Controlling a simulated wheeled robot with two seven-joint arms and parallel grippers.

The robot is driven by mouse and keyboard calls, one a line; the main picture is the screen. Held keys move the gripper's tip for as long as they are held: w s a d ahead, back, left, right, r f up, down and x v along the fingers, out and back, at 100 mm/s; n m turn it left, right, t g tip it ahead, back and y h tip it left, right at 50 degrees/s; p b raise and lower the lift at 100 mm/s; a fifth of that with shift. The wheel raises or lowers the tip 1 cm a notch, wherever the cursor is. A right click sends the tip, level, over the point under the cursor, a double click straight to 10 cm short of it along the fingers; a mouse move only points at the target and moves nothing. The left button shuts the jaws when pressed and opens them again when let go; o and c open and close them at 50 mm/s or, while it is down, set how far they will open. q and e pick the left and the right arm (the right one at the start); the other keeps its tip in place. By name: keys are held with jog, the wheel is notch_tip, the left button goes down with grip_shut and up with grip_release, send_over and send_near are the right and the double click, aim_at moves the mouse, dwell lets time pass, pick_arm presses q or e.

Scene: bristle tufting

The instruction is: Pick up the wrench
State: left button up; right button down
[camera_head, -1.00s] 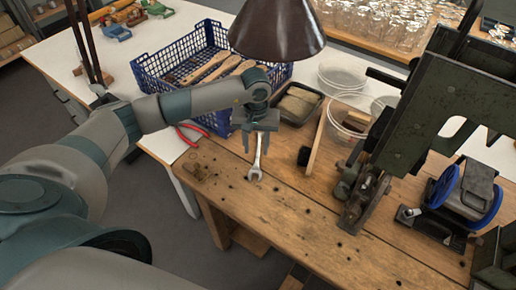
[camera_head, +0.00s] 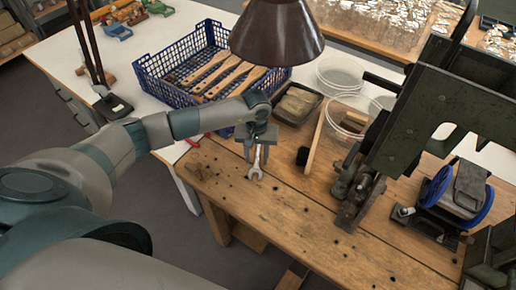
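The silver open-ended wrench (camera_head: 256,173) lies on the wooden workbench near its left end. Its open jaw points toward the near side of the bench and its upper part runs up under my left gripper. My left gripper (camera_head: 256,157) points down over the wrench, with one finger on each side of the handle. A gap shows between the fingers, so it looks open. I cannot tell whether a finger touches the wrench. The far end of the wrench is hidden by the gripper. My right gripper is not in view.
A blue crate (camera_head: 146,79) with wooden-handled brushes stands behind my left arm. A dark machine (camera_head: 420,115) stands at right. The front bench top (camera_head: 285,215) is mostly clear.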

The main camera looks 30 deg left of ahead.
pick_arm(q)
jog(key=shift+f, duration=0.45)
grip_shut()
jog(key=shift+r, duration=0.15)
